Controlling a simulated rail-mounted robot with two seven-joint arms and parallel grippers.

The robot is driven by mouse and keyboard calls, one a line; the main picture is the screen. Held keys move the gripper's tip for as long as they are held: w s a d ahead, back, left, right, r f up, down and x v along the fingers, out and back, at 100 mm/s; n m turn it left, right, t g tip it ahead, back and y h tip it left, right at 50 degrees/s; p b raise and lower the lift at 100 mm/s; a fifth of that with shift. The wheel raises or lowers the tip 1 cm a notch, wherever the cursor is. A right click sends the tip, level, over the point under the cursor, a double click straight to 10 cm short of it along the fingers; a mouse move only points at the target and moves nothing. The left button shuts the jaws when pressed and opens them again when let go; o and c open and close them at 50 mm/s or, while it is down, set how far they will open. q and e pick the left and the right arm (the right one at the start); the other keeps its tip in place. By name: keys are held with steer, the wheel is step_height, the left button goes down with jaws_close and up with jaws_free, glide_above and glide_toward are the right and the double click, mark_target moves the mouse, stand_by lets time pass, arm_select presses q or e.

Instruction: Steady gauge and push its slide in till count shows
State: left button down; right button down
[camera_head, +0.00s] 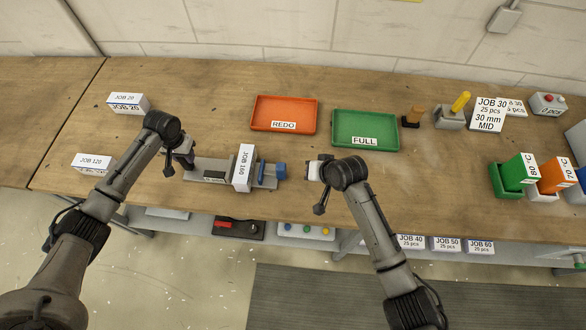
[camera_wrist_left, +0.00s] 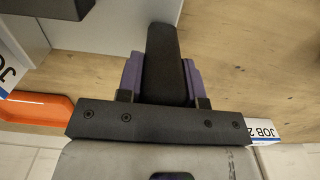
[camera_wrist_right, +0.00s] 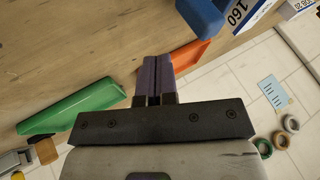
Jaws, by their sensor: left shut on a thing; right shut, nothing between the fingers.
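The grey gauge (camera_head: 207,165) lies on the bench, with a small dark display (camera_head: 214,176) whose reading is not legible. A white box labelled JOB 160 (camera_head: 244,166) stands in it. The blue-ended slide (camera_head: 280,170) is at its right end; its blue block also shows in the right wrist view (camera_wrist_right: 204,16). My left gripper (camera_head: 170,169) is at the gauge's left end. In the left wrist view its purple fingers are shut on a dark upright handle (camera_wrist_left: 164,65). My right gripper (camera_head: 312,171) is shut and empty, just right of the slide and apparently apart from it.
Behind are an orange REDO tray (camera_head: 283,114) and a green FULL tray (camera_head: 365,130). Label blocks JOB 20 (camera_head: 128,103) and JOB 120 (camera_head: 91,163) lie at left. Green (camera_head: 519,171) and orange (camera_head: 554,174) temperature-marked containers stand at right. Bare bench lies right of my right gripper.

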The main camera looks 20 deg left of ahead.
steer(key=x, duration=0.4)
steer(key=shift+s+a, duration=0.15)
steer(key=shift+a, duration=0.4)
steer(key=shift+s+a, duration=0.15)
steer(key=shift+a, duration=0.4)
steer(key=shift+s+a, duration=0.2)
steer(key=shift+a, duration=0.65)
